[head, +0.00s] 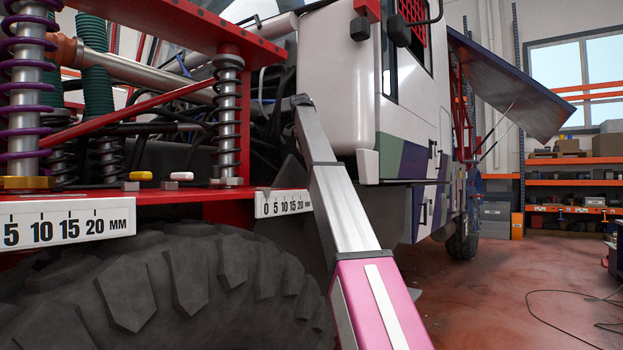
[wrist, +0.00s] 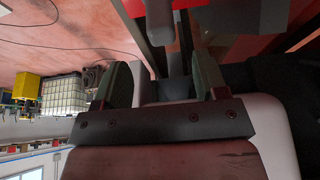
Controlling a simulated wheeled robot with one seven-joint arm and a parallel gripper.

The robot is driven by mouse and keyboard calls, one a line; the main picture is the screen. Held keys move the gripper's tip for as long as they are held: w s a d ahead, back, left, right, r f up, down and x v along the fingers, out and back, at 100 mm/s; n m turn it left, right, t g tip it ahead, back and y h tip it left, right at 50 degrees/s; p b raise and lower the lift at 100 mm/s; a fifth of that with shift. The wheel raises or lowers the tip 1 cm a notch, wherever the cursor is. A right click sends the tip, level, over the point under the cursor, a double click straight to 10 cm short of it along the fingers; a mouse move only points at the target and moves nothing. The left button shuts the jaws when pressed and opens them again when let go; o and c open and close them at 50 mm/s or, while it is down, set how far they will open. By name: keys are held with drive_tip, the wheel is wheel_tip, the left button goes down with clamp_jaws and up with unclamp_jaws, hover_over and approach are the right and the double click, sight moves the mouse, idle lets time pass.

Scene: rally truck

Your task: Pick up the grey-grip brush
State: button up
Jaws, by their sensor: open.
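My gripper (wrist: 163,84) shows in the wrist view with its two dark greenish fingers apart. Grey and dark shapes show between and beyond the fingers; I cannot tell whether one is the brush or a truck part. In the head view my silver and pink arm reaches up to the truck's front, and its far end is against dark engine parts, so the fingers are not clear there. I cannot make out the grey-grip brush for sure in either view. A small yellow-topped piece (head: 141,175) and a white-topped piece (head: 181,176) sit near the red chassis rail.
The white truck cab (head: 335,80) stands close beside my arm. A large tyre (head: 170,290), red chassis rail (head: 225,194) and coil springs (head: 228,120) crowd the left. A cable (head: 560,320) lies on the open red floor at right. Shelves (head: 575,183) stand behind.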

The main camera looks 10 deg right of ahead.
drive_tip(key=x, duration=0.9)
drive_tip(key=shift+w+a+f, duration=0.1)
drive_tip(key=c, duration=1)
